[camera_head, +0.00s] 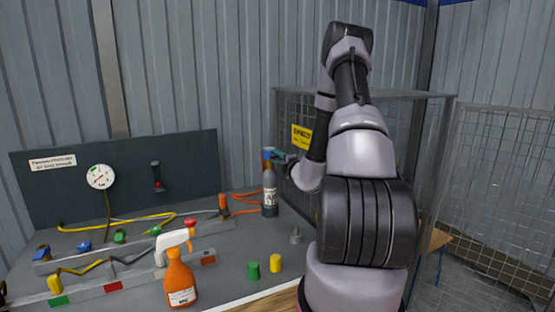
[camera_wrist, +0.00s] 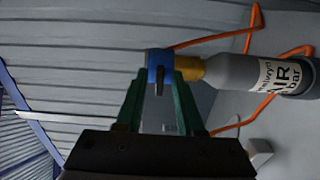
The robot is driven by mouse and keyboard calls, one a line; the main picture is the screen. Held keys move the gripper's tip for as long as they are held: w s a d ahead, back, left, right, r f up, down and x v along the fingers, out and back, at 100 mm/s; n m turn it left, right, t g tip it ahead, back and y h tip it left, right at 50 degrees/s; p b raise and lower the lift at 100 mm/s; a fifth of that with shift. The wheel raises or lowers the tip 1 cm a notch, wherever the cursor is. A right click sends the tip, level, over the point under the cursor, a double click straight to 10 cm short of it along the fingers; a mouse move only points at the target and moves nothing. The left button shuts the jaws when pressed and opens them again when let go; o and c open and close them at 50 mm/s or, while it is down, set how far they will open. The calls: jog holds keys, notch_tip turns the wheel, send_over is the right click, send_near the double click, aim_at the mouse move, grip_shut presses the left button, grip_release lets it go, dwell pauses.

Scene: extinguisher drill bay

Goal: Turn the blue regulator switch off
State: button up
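A grey air cylinder (camera_head: 269,195) with a white label stands upright at the back right of the bench. The blue regulator (camera_head: 267,154) is on its top, with an orange-yellow collar beside it. In the wrist view the blue regulator (camera_wrist: 153,58) shows a dark lever (camera_wrist: 160,80) that points toward my gripper. The cylinder lies sideways in that view (camera_wrist: 245,71). My gripper (camera_wrist: 159,80) is open, its two green fingers on either side of the lever. I cannot tell whether either finger touches it. In the head view my gripper (camera_head: 283,159) is right beside the regulator.
An orange spray bottle (camera_head: 180,281) stands at the bench front. Green (camera_head: 253,270) and yellow (camera_head: 275,263) cylinders stand nearby. Orange hose (camera_head: 245,197) runs beside the air cylinder. A mesh cage (camera_head: 290,110) with a yellow sign is behind my arm.

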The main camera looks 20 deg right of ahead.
dwell(0.3)
jog(key=s, duration=1)
jog(key=shift+s+d, duration=0.15)
jog(key=shift+s, duration=0.25)
